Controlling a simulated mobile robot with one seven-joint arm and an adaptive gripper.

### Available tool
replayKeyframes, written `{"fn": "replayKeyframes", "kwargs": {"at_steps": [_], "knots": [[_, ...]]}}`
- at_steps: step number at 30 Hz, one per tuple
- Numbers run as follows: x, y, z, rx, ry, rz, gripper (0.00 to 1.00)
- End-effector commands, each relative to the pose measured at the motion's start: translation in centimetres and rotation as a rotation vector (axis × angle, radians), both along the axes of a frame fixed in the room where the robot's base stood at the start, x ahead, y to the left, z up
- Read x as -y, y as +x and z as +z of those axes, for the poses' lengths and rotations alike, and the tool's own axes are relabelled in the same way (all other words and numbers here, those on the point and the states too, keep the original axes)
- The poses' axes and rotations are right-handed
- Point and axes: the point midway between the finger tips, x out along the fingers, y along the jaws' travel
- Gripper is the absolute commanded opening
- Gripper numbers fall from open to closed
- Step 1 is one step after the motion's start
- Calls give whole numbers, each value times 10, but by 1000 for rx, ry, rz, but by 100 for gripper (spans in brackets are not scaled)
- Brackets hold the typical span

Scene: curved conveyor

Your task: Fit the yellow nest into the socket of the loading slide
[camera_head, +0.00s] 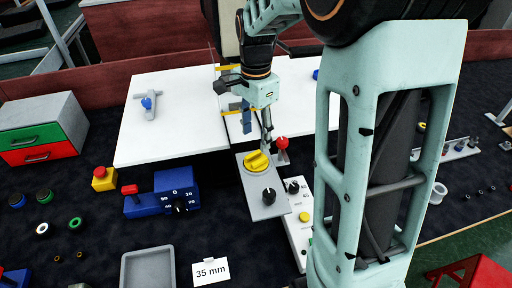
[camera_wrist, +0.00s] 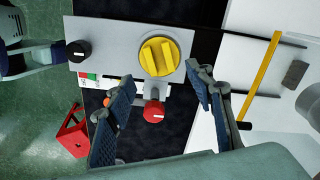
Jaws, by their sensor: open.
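The yellow nest (camera_head: 257,161), a round disc with raised ribs, is on the far end of the grey plate of the loading slide (camera_head: 256,205). The wrist view shows the nest (camera_wrist: 159,56) lying on this plate (camera_wrist: 110,38), near its edge. I cannot tell how deep it sits in the socket, and the socket itself is covered. A black knob (camera_head: 269,195) stands on the plate's near end. My gripper (camera_head: 257,130) is open and empty, close to the nest on its far side. In the wrist view my gripper's (camera_wrist: 163,78) fingers are spread, with the nest beyond their tips.
A red ball knob (camera_head: 281,143) stands right beside the slide; it also shows between my fingers in the wrist view (camera_wrist: 154,111). A white panel with a knob (camera_head: 299,222) lies right of the slide. A blue dial box (camera_head: 162,199) stands left. White boards (camera_head: 180,120) lie behind.

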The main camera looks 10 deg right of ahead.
Motion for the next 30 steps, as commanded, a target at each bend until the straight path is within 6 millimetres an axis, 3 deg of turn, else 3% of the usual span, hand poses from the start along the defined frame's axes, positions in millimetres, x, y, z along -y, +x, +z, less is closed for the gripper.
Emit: {"fn": "replayKeyframes", "kwargs": {"at_steps": [3, 9, 25, 30], "knots": [[0, 1, 22, 3, 0, 0, 49], [0, 0, 41, 0, 0, -1, 49], [1, 0, 45, 1, 0, -5, 49], [7, 14, 60, 51, 2, -92, 49]]}}
